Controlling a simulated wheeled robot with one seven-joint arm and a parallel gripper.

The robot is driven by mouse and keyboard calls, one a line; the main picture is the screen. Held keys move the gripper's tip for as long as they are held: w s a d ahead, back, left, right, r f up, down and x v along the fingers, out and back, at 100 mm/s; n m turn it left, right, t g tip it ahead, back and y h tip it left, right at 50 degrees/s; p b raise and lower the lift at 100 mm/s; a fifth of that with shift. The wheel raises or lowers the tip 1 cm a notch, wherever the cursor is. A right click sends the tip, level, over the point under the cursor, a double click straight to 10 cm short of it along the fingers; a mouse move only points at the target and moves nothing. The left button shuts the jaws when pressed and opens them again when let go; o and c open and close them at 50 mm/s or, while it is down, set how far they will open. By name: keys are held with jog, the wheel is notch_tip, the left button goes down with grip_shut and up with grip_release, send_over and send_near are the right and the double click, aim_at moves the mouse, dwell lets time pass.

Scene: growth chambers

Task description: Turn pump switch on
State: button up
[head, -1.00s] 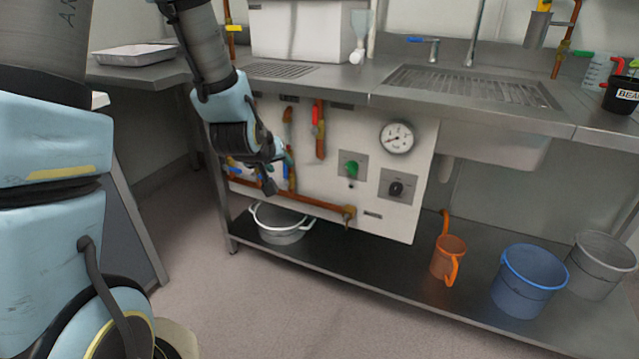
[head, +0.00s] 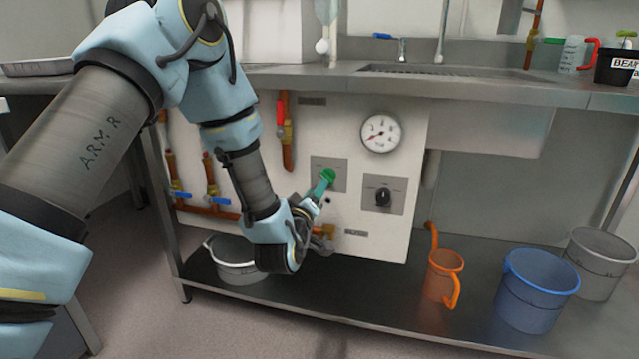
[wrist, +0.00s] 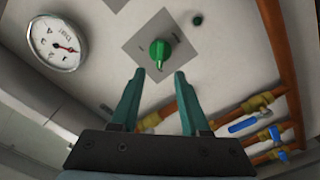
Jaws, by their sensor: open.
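A green knob (head: 329,175) sits on a square grey plate on the white panel under the counter; I take it as the pump switch, though its label is not legible. In the wrist view the green knob (wrist: 160,50) lies just beyond my fingertips, centred between them. My gripper (wrist: 158,76) is open and empty, its teal fingers pointing at the knob. In the head view my gripper (head: 323,187) is at the knob and partly covers its plate. I cannot tell whether the fingers touch the knob.
A black knob (head: 383,197) on its own plate is right of the green one, below a pressure gauge (head: 381,132). Copper pipes with a red-handled valve (head: 281,112) and blue-handled valves (head: 212,200) are to the left. Buckets (head: 536,290) stand on the lower shelf.

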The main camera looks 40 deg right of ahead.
aim_at(327, 177)
jog(key=x, duration=0.7)
jog(key=shift+b, duration=0.3)
jog(key=shift+c, duration=0.4)
grip_shut()
